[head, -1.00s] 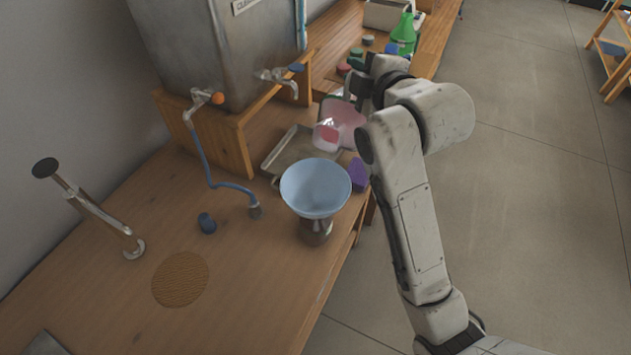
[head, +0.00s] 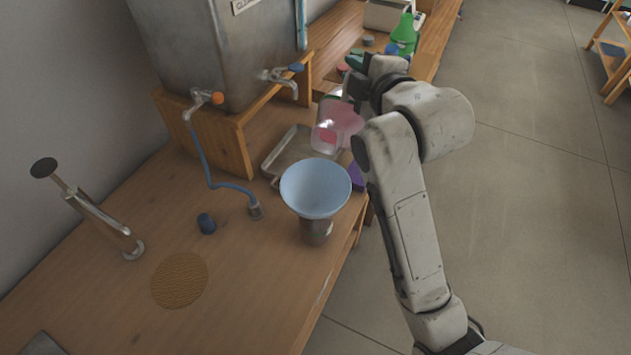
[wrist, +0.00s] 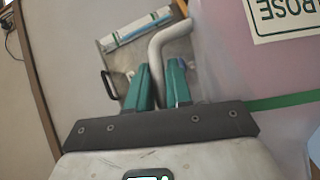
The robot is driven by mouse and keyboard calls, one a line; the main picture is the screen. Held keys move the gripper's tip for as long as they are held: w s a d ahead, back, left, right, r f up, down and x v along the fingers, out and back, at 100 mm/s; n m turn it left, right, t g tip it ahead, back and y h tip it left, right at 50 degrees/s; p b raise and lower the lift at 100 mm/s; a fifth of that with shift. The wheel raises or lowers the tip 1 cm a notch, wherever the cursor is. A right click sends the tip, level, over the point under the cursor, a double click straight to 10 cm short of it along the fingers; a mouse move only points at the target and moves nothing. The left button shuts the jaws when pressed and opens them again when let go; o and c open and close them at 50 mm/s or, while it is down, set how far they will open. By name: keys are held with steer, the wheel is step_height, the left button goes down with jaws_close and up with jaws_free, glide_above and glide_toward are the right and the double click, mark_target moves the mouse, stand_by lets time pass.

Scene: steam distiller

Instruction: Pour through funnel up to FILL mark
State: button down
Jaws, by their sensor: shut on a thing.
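A light blue funnel (head: 315,187) sits upright on a dark metal neck (head: 316,231) near the bench's right edge. A translucent pink jug (head: 336,124) hangs tilted behind the funnel, its mouth toward the funnel and apart from it. In the wrist view the jug (wrist: 240,70) fills the right side, with a green stripe and a label reading "ROSE". My gripper (wrist: 162,85) is shut on the jug's pale handle (wrist: 165,40) between its green fingers. In the head view my gripper (head: 352,82) is mostly hidden behind my wrist. I cannot see a FILL mark or any stream.
A metal tank (head: 215,50) with two taps stands on a wooden stand at the back. A blue hose runs down to the bench (head: 215,325). A metal tray (head: 292,155) and a purple block (head: 357,176) lie near the jug.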

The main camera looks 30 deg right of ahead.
steer(key=shift+s+a+r+n+t+b, duration=0.3)
steer(key=shift+s+a+r+n+t, duration=0.15)
steer(key=shift+a+r, duration=0.25)
stand_by(1.1)
steer(key=shift+s+a+r+n+t+h+b, duration=0.3)
steer(key=shift+s+a+r+n+t+b, duration=0.2)
steer(key=shift+r+n+t, duration=0.2)
stand_by(5.5)
